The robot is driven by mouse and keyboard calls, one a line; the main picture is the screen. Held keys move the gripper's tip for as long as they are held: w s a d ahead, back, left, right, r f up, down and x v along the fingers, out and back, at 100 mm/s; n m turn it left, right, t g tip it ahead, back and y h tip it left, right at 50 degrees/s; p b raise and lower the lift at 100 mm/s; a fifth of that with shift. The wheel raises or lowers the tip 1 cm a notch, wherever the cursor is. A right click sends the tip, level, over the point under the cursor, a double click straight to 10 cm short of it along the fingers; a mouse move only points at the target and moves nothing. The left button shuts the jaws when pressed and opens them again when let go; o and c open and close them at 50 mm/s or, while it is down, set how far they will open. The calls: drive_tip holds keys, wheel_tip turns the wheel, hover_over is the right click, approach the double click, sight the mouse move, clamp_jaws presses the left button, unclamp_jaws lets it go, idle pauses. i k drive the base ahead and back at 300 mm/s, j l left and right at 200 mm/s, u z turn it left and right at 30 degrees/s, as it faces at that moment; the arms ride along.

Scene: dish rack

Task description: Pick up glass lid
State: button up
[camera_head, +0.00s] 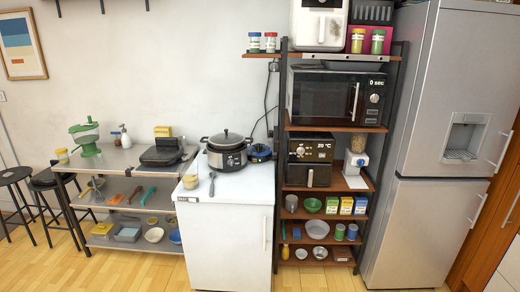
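A dark lid with a knob (227,136) sits on a silver and black cooker pot (228,158), and it looks like the glass lid. The pot stands on top of a white waist-high cabinet (228,235). The lid is too small in view to tell clearly whether it is glass. My gripper is not in view.
Left of the cabinet, a metal rack (128,160) holds a black grill (162,152) and several utensils and bowls. Right of it, a shelf unit (330,193) holds a microwave (336,98). A tall fridge (425,150) stands further right. The wooden floor (60,262) is clear at front left.

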sight(225, 139)
drive_tip(key=i+u, duration=0.3)
drive_tip(key=i, duration=0.2)
drive_tip(key=i+u, duration=0.3)
drive_tip(key=i, duration=0.15)
drive_tip(key=i+l+u, duration=0.3)
drive_tip(key=i, duration=0.2)
drive_tip(key=i+j+u, duration=0.15)
drive_tip(key=i, duration=0.25)
drive_tip(key=i+j+u, duration=0.15)
drive_tip(key=i, duration=0.3)
drive_tip(key=i+j+z, duration=1.1)
drive_tip(key=j+z, duration=0.2)
drive_tip(key=j, duration=0.2)
